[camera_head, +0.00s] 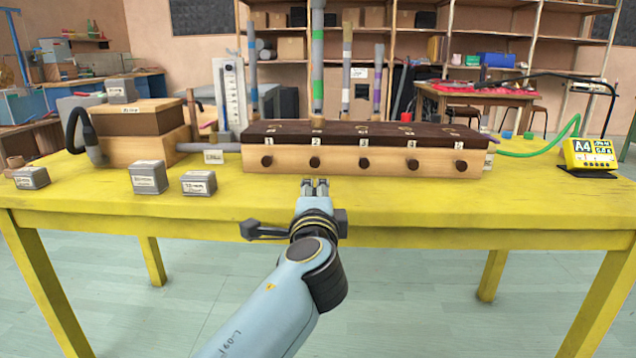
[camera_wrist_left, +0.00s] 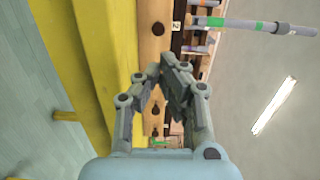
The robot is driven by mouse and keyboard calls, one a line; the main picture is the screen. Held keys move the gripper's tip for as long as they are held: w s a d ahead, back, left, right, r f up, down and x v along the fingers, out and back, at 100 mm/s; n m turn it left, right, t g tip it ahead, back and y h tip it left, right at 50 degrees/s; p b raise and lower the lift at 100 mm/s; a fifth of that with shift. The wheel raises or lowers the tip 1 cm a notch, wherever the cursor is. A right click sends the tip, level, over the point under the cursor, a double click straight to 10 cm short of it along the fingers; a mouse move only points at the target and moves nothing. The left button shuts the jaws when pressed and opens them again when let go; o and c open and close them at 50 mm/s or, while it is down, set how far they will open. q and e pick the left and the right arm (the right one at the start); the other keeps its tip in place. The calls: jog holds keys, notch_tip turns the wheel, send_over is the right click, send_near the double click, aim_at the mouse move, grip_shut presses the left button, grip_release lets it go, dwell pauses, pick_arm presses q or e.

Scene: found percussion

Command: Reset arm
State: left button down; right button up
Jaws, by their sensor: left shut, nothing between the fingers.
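My left gripper (camera_head: 315,184) is shut and empty at the front edge of the yellow table, just in front of the wooden box with numbered knobs (camera_head: 225,160). In the left wrist view, my left gripper (camera_wrist_left: 172,70) shows its fingers closed together, with the knobbed box (camera_wrist_left: 150,50) beyond them. My left arm comes up from the bottom of the head view. My right gripper is in neither view.
The yellow table (camera_head: 100,230) carries grey labelled blocks (camera_head: 148,177), a stacked wooden box (camera_head: 140,120) at left and a yellow A4 display (camera_head: 590,153) at right. Upright pipes (camera_head: 318,60) rise from the knobbed box. The table's front right is clear.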

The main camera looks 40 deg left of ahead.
pick_arm(q)
jog(key=s+f+g+h+p, duration=0.1)
jog(key=s+f+g+h, duration=0.1)
jog(key=s+f, duration=0.65)
jog(key=s+d+f+g+h+p, duration=0.1)
jog(key=s+f+g+h+p, duration=0.2)
jog(key=f, duration=1)
jog(key=s+f+g+h, duration=0.1)
jog(key=s+f+g, duration=0.1)
jog(key=s+f, duration=0.7)
jog(key=s+f+n+g+h, duration=0.1)
jog(key=s+f, duration=0.4)
jog(key=s, duration=0.6)
jog(key=s+d+f+n+g+h+p, duration=0.1)
jog(key=s+f+n+g, duration=0.3)
jog(key=s, duration=0.7)
jog(key=s+f+n+g+h+p, duration=0.1)
jog(key=s+f+n+g, duration=0.1)
jog(key=s+f+n, duration=0.3)
jog(key=s+f, duration=0.3)
jog(key=s, duration=0.4)
jog(key=shift+d+f+n+g, duration=0.15)
jog(key=shift+d+n+g, duration=0.15)
jog(key=shift+n, duration=0.1)
